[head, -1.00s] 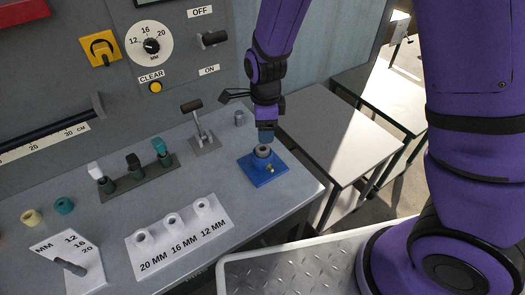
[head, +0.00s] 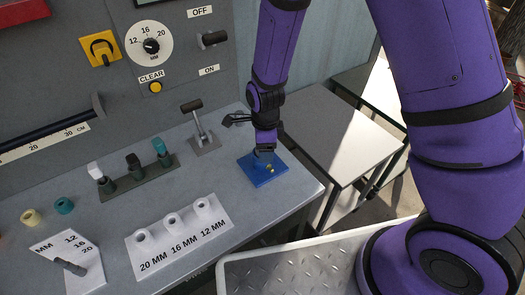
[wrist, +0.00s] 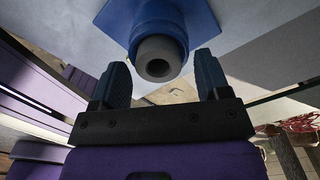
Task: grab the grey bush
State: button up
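The grey bush (wrist: 158,60) is a short ring with a dark bore, seated in a blue holder (wrist: 202,22) in the wrist view. In the head view the blue holder (head: 262,178) stands on the bench's right end, and my gripper mostly hides the bush. My gripper (wrist: 161,66) is open, with one dark finger on each side of the bush in the picture and a visible gap on both sides. In the head view my gripper (head: 264,150) is right over the holder. I cannot tell whether the fingertips reach down beside the bush.
A lever (head: 200,128) stands behind and left of the holder. A white block with three sockets (head: 180,232) lies in front left. A rack with several coloured pieces (head: 137,178) is farther left. The bench's right edge is close to the holder.

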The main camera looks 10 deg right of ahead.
jog(key=c, duration=1)
jog(key=shift+r, duration=0.1)
